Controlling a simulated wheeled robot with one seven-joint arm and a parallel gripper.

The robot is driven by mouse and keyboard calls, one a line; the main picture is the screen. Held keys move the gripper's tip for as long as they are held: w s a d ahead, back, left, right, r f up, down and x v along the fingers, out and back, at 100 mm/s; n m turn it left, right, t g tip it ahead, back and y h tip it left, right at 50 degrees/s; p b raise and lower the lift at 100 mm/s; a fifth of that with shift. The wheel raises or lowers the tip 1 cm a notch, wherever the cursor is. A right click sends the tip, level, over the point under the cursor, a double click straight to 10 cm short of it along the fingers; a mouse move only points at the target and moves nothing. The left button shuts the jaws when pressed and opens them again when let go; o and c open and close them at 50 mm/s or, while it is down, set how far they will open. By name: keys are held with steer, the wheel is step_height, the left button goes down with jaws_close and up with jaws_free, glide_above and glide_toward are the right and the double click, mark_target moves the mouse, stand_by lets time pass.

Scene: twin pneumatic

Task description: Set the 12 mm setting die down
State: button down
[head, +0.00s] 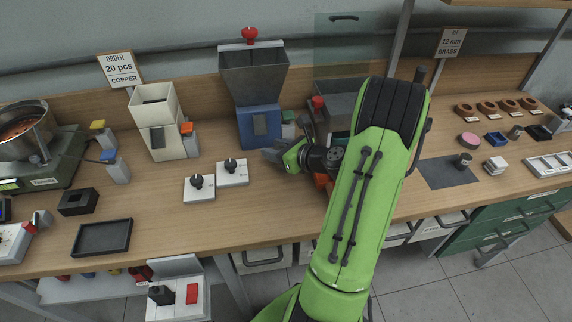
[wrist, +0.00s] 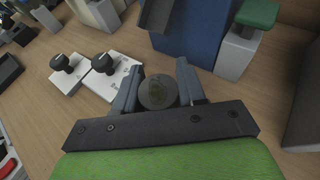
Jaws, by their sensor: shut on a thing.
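My gripper (wrist: 158,85) is shut on a round dark grey piece, seen end-on, which I take to be the 12 mm setting die (wrist: 158,92). Its two grey fingers stand on either side of it. In the head view my gripper (head: 276,154) is over the wooden bench, in front of the blue machine and right of the two white knob plates. The die cannot be made out there. The wrist view does not clearly show whether the die touches the bench (head: 255,205).
The blue machine with a grey hopper (head: 258,122) stands close behind my gripper. White knob plates (head: 232,172) lie to the left. A green-topped block (wrist: 245,38) stands to the right. A dark mat (head: 440,176) bearing a small grey cylinder (head: 463,160) lies farther right.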

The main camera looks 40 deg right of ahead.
mark_target(276, 169)
step_height(276, 169, down, 5)
steer(key=shift+w+a+b, duration=0.1)
steer(key=shift+a+b, duration=0.05)
steer(key=shift+b, duration=0.8)
steer(key=shift+r, duration=0.15)
